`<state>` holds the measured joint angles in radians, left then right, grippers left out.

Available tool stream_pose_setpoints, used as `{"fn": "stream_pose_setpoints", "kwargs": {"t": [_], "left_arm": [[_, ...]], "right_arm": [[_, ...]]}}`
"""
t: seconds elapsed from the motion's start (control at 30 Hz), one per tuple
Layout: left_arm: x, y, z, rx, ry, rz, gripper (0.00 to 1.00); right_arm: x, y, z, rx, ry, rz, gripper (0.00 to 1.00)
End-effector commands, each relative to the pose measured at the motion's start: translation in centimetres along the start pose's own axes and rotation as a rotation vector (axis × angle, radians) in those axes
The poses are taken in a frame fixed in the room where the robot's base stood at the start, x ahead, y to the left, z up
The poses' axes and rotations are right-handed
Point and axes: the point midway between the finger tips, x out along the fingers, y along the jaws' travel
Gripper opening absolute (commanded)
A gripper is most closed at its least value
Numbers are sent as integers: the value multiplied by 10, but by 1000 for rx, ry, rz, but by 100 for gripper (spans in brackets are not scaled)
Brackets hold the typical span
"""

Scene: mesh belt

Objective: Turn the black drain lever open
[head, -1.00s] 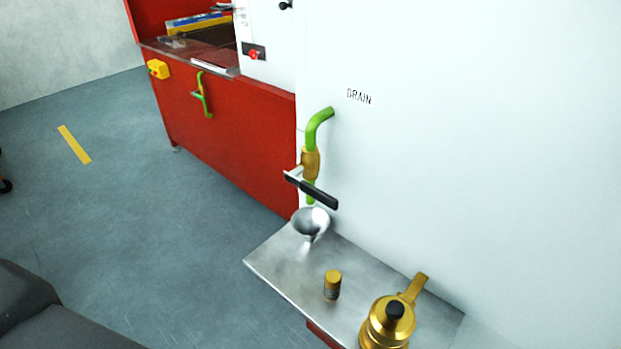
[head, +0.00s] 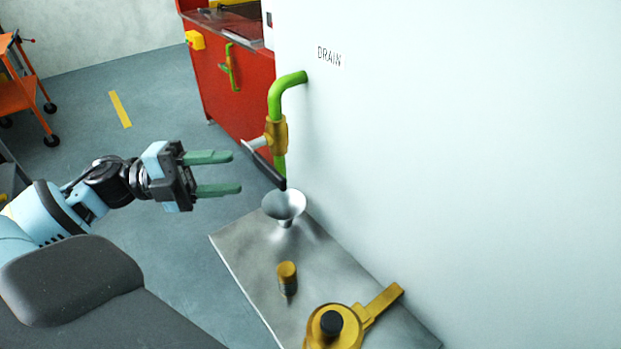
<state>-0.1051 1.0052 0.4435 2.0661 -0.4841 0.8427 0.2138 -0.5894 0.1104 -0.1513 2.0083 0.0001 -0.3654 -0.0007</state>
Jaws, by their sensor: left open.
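The black drain lever (head: 268,172) is a flat handle on the brass valve (head: 277,136) of a green drain pipe (head: 279,95). The pipe comes out of the white wall below the DRAIN label. The lever lies crosswise to the pipe, sloping down to the right. My left gripper (head: 240,173) is open, its two green fingers pointing right at the lever. In the picture its fingertips are close to the lever's left side; I cannot tell whether they touch. Nothing is between the fingers. My right gripper is not in view.
A metal funnel (head: 284,205) stands under the pipe on a steel shelf (head: 245,246). A brass plug (head: 287,278) and a yellow-brass fitting with a black knob (head: 335,328) sit on the shelf. A red machine (head: 235,100) stands behind. An orange cart (head: 25,90) is at far left.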

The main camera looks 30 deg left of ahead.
Motion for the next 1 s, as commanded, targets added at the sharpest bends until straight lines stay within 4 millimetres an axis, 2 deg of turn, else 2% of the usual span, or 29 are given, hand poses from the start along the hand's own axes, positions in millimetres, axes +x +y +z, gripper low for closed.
{"fn": "stream_pose_setpoints", "kwargs": {"t": [0.2,0.47,1.0], "left_arm": [[4,-18,-12,116,120,96,44],[8,-19,-14,121,126,99,44],[67,-13,-20,121,125,95,44]], "right_arm": [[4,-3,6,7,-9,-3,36],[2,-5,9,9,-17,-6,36],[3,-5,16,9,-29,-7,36]]}}
